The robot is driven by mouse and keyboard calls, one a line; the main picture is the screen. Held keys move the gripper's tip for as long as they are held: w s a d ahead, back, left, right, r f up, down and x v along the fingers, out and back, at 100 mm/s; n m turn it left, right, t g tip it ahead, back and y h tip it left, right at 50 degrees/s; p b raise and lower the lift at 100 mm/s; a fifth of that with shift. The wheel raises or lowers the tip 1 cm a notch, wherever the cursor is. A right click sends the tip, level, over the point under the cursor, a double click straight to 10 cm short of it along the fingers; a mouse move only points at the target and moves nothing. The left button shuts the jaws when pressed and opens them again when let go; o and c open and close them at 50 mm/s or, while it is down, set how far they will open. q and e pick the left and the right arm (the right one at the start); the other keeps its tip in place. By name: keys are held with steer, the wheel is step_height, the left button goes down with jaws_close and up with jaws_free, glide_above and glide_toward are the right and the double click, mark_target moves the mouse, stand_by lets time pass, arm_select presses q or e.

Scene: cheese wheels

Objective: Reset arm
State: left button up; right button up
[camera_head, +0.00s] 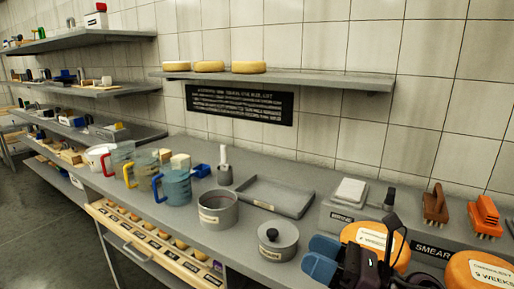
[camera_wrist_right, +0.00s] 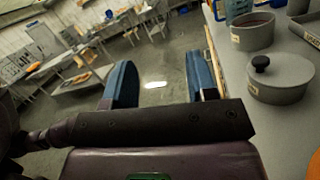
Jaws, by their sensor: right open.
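My right gripper (camera_head: 320,257) shows at the lower right of the head view, with blue fingers. It is in front of the grey counter, close to the lidded grey pot and the orange cheese wheels. In the right wrist view the right gripper (camera_wrist_right: 161,78) has its two blue fingers apart, with only the floor showing between them. It is empty. My left gripper is in neither view.
A grey lidded pot (camera_head: 278,243) and an open grey pot (camera_head: 218,210) stand on the counter (camera_head: 232,247). Orange cheese wheels (camera_head: 373,241) are at the right, partly behind my arm. A grey tray (camera_head: 275,197) lies farther back. The wrist view shows open floor (camera_wrist_right: 165,60).

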steer(key=s+d+f+m+t+h, duration=0.25)
steer(key=d+f+m+h, duration=0.65)
steer(key=m, duration=0.8)
steer(key=s+d+f+m+t+h, duration=0.1)
steer(key=d+f+m+t+h, duration=0.4)
steer(key=m+h, duration=0.8)
steer(key=s+d+f+m+g+y, duration=0.1)
steer(key=s+d+f+m+g, duration=0.1)
steer(key=s+f+m+g, duration=0.8)
steer(key=s+d+f+m+g+y, duration=0.15)
steer(key=s+f+m+g, duration=0.35)
steer(key=s, duration=0.8)
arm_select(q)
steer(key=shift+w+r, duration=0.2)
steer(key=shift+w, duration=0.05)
arm_select(e)
steer(key=w+f+t+y, duration=0.1)
steer(key=w+f+t, duration=0.5)
steer(key=w+t, duration=0.2)
steer(key=shift+w+a+f+t, duration=0.25)
steer(key=shift+w+f+t, duration=0.1)
steer(key=shift+t, duration=0.4)
